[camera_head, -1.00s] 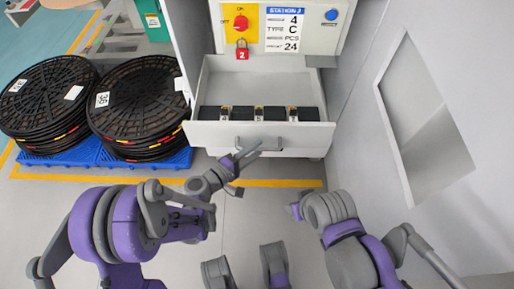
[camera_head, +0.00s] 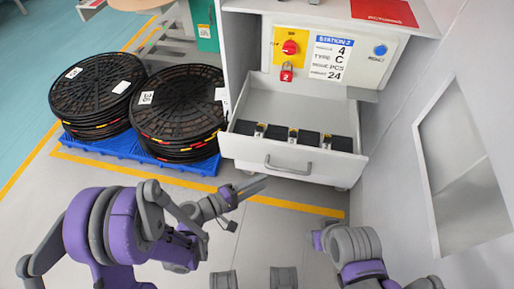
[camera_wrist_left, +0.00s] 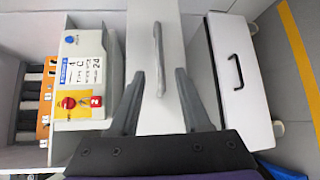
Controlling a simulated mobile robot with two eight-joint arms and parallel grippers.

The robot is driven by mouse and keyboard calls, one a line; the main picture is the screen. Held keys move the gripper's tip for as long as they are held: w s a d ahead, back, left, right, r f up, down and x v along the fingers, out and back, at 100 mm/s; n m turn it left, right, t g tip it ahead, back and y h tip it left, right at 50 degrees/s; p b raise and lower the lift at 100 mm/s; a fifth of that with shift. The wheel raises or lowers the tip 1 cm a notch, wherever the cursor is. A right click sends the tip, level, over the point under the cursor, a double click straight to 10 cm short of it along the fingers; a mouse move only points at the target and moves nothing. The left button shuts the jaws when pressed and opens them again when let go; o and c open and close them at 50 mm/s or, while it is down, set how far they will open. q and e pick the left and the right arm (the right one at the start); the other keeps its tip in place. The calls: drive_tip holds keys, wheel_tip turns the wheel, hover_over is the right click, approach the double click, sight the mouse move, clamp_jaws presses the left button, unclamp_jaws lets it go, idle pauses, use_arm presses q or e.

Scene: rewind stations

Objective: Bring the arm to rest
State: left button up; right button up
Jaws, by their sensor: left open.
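My left gripper (camera_head: 246,205) is open and empty in the head view, in front of and to the left of the open drawer's handle.
Stacks of black reels (camera_head: 178,105) stand on a blue pallet (camera_head: 118,146) to the left. The station panel has a red knob (camera_head: 290,47), a red padlock (camera_head: 286,75) and a label (camera_head: 331,58). A grey wall (camera_head: 400,150) closes the right side. Grey floor is clear in front.

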use_arm(q)
drive_tip(key=s+a+r+m+g+y, duration=0.35)
drive_tip(key=s+a+m+y, duration=0.35)
drive_tip(key=s+a+y, duration=1.05)
drive_tip(key=a+r+h+p, duration=0.1)
drive_tip(key=r+p, duration=0.9)
drive_tip(key=r, duration=0.2)
drive_tip(key=w+a+r+t+h+p, duration=0.1)
drive_tip(key=a+r+h+p, duration=0.1)
drive_tip(key=r+p, duration=0.9)
drive_tip(key=shift+w+r, duration=0.25)
drive_tip(key=shift+r, duration=0.65)
use_arm(e)
wheel_tip(320, 180, up, 24)
drive_tip(key=w+t, duration=0.1)
drive_tip(key=shift+w, duration=0.15)
use_arm(q)
drive_tip(key=shift+a, duration=0.1)
idle(1.7)
